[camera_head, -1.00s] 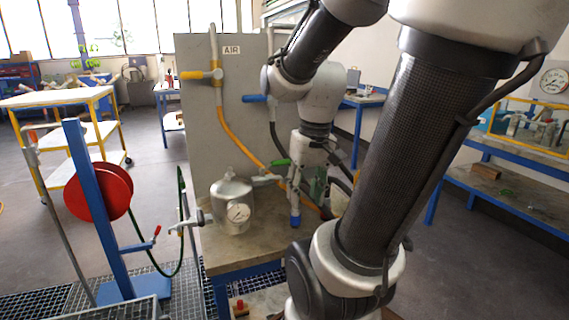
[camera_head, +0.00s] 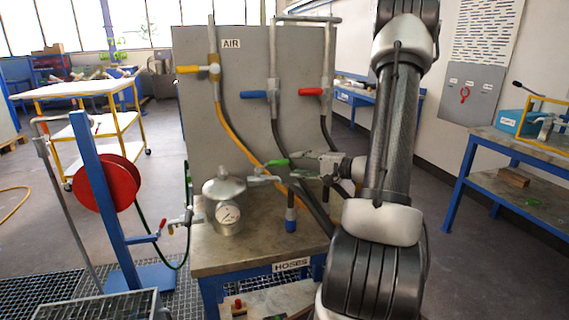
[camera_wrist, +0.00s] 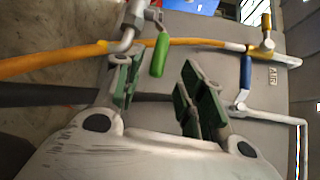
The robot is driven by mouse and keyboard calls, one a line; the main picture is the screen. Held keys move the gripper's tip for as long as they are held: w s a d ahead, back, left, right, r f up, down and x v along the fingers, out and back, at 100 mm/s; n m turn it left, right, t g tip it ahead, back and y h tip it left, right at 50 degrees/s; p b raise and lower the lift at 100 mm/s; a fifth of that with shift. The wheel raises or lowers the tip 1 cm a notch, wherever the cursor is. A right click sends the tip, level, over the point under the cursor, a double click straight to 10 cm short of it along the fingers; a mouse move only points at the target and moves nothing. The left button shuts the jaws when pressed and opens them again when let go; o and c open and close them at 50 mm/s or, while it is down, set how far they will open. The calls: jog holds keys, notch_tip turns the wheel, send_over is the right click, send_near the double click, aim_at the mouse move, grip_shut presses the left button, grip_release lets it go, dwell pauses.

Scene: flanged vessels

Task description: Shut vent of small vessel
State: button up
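The small vessel (camera_head: 228,208) is a silver pot with a domed lid and a round gauge, standing on the bench. A pipe with a green-handled valve (camera_head: 275,163) leaves its right side. My gripper (camera_head: 296,159) points left at this green handle from close by. In the wrist view, the green handle (camera_wrist: 160,54) lies just beyond and between the fingertips of my gripper (camera_wrist: 157,76), whose green pads are apart. I see no contact. The silver valve body (camera_wrist: 130,25) shows beyond the left finger.
The grey panel (camera_head: 195,120) behind carries a yellow lever (camera_head: 188,69), a blue lever (camera_head: 253,94) and a red lever (camera_head: 312,92). An orange hose (camera_head: 238,136) and dark hoses hang near my gripper. A red hose reel (camera_head: 106,183) stands left of the bench.

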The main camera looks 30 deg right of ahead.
aim_at(283, 163)
jog(key=x, duration=0.7)
jog(key=shift+w+a+f, duration=0.15)
jog(key=shift+w+a, duration=0.05)
jog(key=shift+a, duration=0.05)
grip_shut()
